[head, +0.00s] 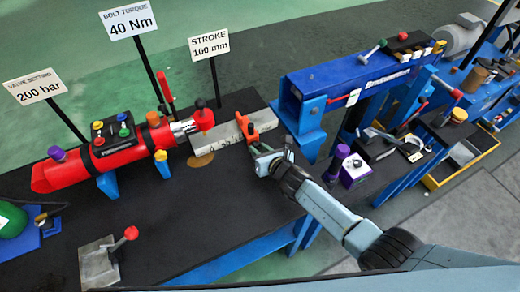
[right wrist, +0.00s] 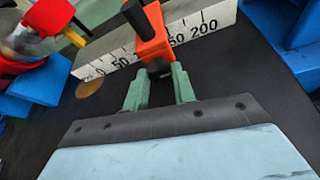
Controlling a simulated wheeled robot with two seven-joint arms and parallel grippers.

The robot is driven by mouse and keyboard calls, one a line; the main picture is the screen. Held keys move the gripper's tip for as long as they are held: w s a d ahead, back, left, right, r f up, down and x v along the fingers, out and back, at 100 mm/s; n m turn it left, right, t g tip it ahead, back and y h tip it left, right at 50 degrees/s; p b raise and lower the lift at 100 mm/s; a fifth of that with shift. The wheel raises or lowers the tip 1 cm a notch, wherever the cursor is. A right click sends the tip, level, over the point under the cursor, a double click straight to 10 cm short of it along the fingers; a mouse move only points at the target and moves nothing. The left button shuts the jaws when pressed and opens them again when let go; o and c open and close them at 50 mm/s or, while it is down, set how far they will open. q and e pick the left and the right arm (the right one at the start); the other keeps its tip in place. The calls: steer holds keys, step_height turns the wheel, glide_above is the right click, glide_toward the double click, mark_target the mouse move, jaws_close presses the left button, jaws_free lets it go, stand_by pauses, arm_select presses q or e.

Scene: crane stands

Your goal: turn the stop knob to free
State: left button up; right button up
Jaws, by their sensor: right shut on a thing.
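The orange stop (head: 252,131) sits across the white scale bar (head: 221,138) on the black table. In the right wrist view the orange stop (right wrist: 153,36) stands between the 50 mark and a partly covered mark before 200, with a black cylinder (right wrist: 134,15) at its top. My right gripper (head: 262,151) is at the near side of the stop. In the right wrist view its green fingers (right wrist: 159,84) are shut on a small dark part, which I take as the stop knob (right wrist: 158,68); the fingers mostly hide it, and its setting cannot be read. My left gripper is out of view.
A red cylinder (head: 78,168) with coloured caps lies left, its rod end (head: 204,118) near the bar. Signs (head: 210,44) stand behind. A blue beam (head: 350,80) rises close on the right. A red-knobbed lever plate (head: 98,264) is at front left. The table's middle is clear.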

steer(key=shift+s+a+f+n+h, duration=0.1)
steer(key=shift+a+n+h, duration=0.05)
steer(key=shift+n+h, duration=0.7)
steer(key=shift+n+t+h+b, duration=0.6)
steer(key=shift+n+b, duration=0.35)
steer(key=shift+n, duration=0.4)
steer(key=o, duration=1)
steer(key=shift+s, duration=0.1)
